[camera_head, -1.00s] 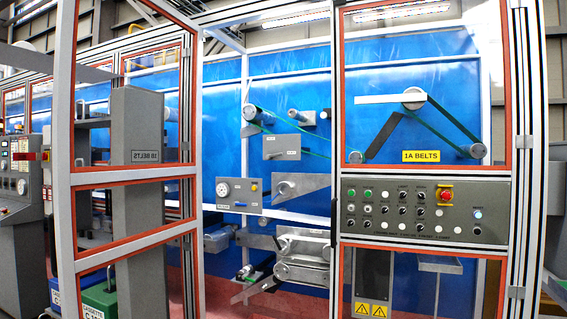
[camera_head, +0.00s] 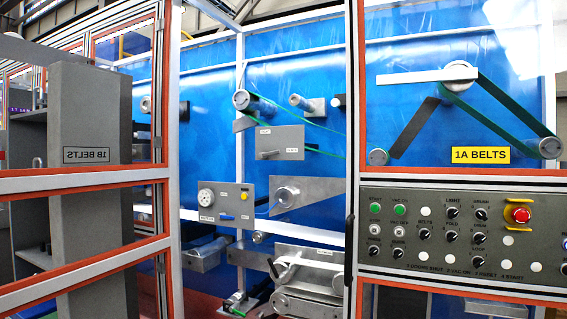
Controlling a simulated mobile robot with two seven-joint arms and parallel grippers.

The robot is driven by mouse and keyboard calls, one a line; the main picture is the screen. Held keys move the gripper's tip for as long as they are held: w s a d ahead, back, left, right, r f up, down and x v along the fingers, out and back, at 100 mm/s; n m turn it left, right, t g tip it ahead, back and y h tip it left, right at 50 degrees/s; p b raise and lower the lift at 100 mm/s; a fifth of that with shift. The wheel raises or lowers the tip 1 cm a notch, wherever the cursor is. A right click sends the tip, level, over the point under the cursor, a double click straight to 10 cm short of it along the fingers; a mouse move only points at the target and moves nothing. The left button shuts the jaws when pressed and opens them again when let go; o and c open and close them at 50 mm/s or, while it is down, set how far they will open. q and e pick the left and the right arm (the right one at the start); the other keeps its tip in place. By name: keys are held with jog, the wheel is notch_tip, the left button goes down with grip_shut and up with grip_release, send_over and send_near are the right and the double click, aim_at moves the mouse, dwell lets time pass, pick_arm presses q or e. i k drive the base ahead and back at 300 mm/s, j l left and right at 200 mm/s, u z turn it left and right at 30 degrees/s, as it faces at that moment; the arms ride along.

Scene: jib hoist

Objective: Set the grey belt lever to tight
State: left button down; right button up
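A grey plate (camera_head: 290,136) is mounted on the blue back wall, seen through the opening between the machine's frames. On it a small grey lever (camera_head: 268,154) lies roughly horizontal; small labels sit above it and to its right, too small to read. I cannot tell for sure from the labels which setting it is at. Neither of my grippers is in view.
An open framed door (camera_head: 84,179) stands at the left, and a fixed frame with a control panel (camera_head: 460,235) and red stop button is at the right. Below the plate is a panel with a gauge (camera_head: 206,198) and blue handle. Rollers (camera_head: 241,99) with green belt are near the plate.

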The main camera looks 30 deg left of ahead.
aim_at(261, 155)
jog(key=i+j, duration=0.2)
jog(key=i, duration=0.25)
jog(key=i+j, duration=0.2)
jog(key=i, duration=0.25)
jog(key=i+j+z, duration=0.1)
jog(key=i, duration=0.35)
jog(key=i+j, duration=0.35)
jog(key=i, duration=0.1)
